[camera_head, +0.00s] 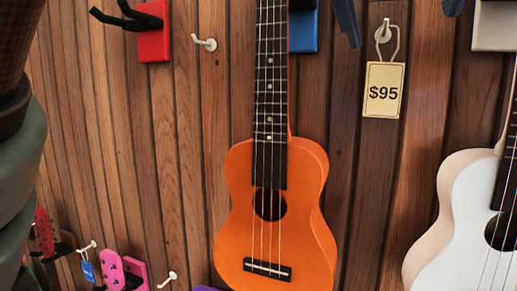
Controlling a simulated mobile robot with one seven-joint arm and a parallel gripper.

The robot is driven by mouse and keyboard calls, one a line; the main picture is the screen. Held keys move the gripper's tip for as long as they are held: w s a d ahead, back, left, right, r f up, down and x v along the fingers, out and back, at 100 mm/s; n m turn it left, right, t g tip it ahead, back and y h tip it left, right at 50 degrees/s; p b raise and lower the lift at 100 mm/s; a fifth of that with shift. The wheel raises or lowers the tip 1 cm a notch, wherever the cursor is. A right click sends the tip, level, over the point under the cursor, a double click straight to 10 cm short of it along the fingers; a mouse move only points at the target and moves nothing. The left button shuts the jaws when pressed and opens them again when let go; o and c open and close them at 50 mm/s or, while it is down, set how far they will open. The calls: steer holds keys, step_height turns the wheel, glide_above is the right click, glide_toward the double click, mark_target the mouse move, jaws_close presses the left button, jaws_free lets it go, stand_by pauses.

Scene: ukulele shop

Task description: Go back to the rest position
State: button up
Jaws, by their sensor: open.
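My gripper (404,29) shows only as two dark finger ends at the top edge, set well apart. They are on either side of a white wall hook (383,32), and nothing shows held between them. A yellow price tag (383,90) reading "$95" hangs by its loop from that hook, below the fingers. The rest of the gripper is out of the picture.
An orange ukulele (300,230) hangs left of the tag, and a white ukulele (465,215) hangs at the right edge. A red hanger (153,42), an empty white hook (208,43) and small pink instruments (112,270) are on the wooden wall.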

steer(key=s+a+f+m+t+y+b, duration=0.1)
steer(key=a+f+m+t+y+b, duration=0.1)
steer(key=a+f+m+t+b, duration=0.2)
steer(key=s+a+f+m+t+y+b, duration=0.1)
steer(key=a+f+m+t+b, duration=0.3)
steer(key=f+m, duration=0.6)
steer(key=s+a+f+m+t+y+b, duration=0.1)
steer(key=a+f+m+t+y+b, duration=0.2)
steer(key=m, duration=1.7)
steer(key=shift+s+a+f+t+y+b, duration=0.45)
steer(key=shift+f+t+b, duration=1.55)
steer(key=shift+f+b, duration=0.55)
steer(key=shift+w, duration=0.15)
